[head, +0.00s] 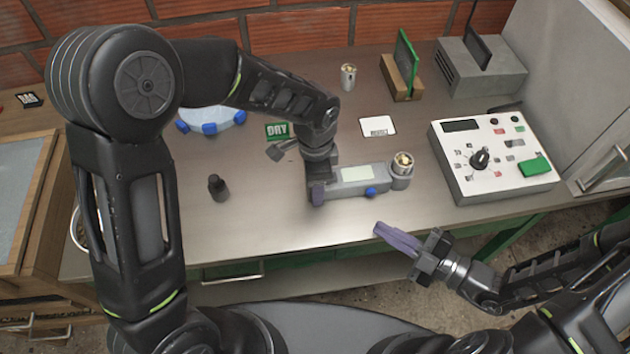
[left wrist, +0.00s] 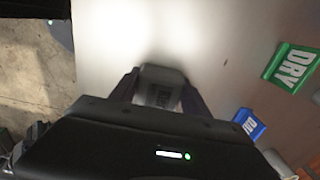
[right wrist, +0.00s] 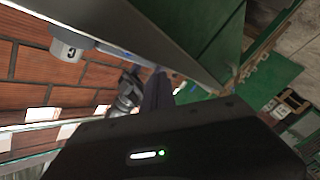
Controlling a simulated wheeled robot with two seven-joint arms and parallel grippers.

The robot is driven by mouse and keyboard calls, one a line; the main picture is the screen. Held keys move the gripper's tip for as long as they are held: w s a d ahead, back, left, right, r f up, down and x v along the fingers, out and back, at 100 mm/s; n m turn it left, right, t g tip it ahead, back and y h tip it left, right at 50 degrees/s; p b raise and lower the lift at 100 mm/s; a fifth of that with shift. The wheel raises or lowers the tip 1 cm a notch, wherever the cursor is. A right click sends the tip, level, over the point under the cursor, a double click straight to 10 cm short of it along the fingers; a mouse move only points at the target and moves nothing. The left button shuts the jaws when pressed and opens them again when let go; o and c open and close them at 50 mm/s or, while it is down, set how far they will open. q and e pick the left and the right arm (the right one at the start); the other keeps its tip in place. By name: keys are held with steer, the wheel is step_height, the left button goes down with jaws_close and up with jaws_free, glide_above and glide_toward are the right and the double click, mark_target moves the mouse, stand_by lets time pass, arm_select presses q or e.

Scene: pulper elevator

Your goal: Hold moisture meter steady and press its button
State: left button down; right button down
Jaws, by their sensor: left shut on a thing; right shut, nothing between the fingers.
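The moisture meter (head: 356,174) lies on the metal table, a grey-blue body with a pale green screen. A blue button (head: 370,191) sits on its front side and a round cup (head: 402,163) at its right end. My left gripper (head: 318,188) is shut on the meter's left end; the left wrist view shows the grey end (left wrist: 161,90) between the fingers. My right gripper (head: 380,231) is shut and empty, in front of the table's front edge, apart from the meter and below right of the button. Its closed fingers (right wrist: 157,88) show in the right wrist view.
A control box (head: 493,150) with a knob and green button stands at the right. A green DRY card (head: 278,131), a white card (head: 377,126) and a small metal cup (head: 348,77) are behind the meter. A dark bottle (head: 218,188) stands left. Table between bottle and meter is clear.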

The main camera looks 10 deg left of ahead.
mark_target(379, 214)
steer(key=s, duration=0.1)
steer(key=s+d, duration=0.1)
steer(key=s, duration=0.1)
steer(key=shift+s, duration=0.3)
steer(key=shift+w, duration=0.1)
steer(key=shift+w+a, duration=0.4)
steer(key=shift+w, duration=0.95)
steer(key=shift+w+a, duration=0.4)
steer(key=shift+w, duration=1)
steer(key=shift+w+a, duration=0.4)
steer(key=shift+w, duration=0.95)
steer(key=shift+w+a, duration=0.1)
steer(key=shift+w, duration=0.05)
steer(key=shift+w, duration=0.15)
steer(key=shift+r, duration=0.1)
